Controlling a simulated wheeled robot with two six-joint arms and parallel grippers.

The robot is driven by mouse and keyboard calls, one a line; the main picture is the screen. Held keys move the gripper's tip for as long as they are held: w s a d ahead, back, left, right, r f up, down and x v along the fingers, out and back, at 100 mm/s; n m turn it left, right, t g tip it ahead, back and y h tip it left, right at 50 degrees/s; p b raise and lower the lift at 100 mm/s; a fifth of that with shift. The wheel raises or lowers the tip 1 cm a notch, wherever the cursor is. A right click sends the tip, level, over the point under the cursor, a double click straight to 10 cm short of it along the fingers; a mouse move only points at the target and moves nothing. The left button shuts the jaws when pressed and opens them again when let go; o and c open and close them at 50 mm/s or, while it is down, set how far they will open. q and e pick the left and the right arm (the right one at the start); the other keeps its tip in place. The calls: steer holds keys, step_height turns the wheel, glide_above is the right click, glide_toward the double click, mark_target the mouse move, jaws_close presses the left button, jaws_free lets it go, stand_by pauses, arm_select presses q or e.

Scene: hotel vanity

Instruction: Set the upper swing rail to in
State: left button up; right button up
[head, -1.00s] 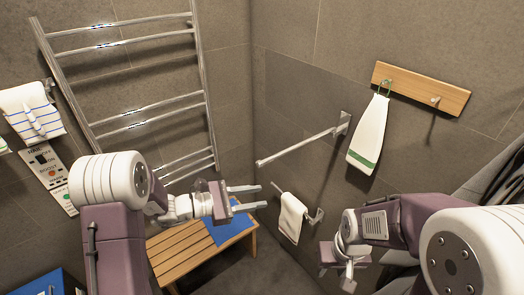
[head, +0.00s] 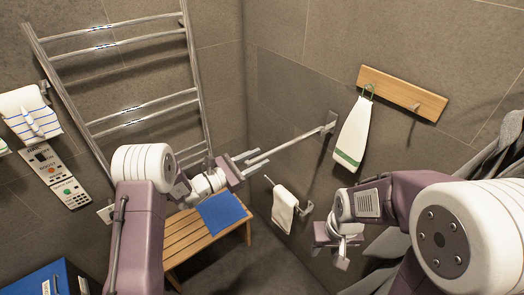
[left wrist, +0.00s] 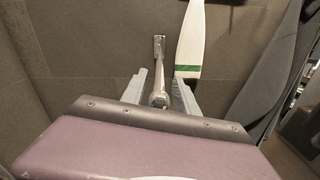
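The upper swing rail (head: 290,143) is a bare metal bar that sticks out from its bracket on the right wall toward the left. My left gripper (head: 251,160) is at the bar's free end, its fingers open. In the left wrist view the rail (left wrist: 159,70) runs away between the two spread fingers (left wrist: 161,92), with a gap visible on each side. My right gripper (head: 338,247) hangs low at the right, away from the rail; its fingers are too unclear to judge.
Below is a lower rail holding a small white towel (head: 284,208). A wooden hook board (head: 402,92) carries a green-striped towel (head: 353,135). A ladder towel rack (head: 145,115) stands on the left wall.

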mark_target(265, 157)
arm_select(q)
steer(key=x, duration=0.3)
steer(key=shift+w+d+f, duration=0.15)
steer(key=shift+w+f, duration=0.05)
steer(key=shift+f, duration=0.05)
steer(key=shift+s+a+r, duration=0.1)
steer(key=shift+s+a, duration=0.2)
steer(key=shift+a, duration=0.15)
jaws_close()
stand_by(0.7)
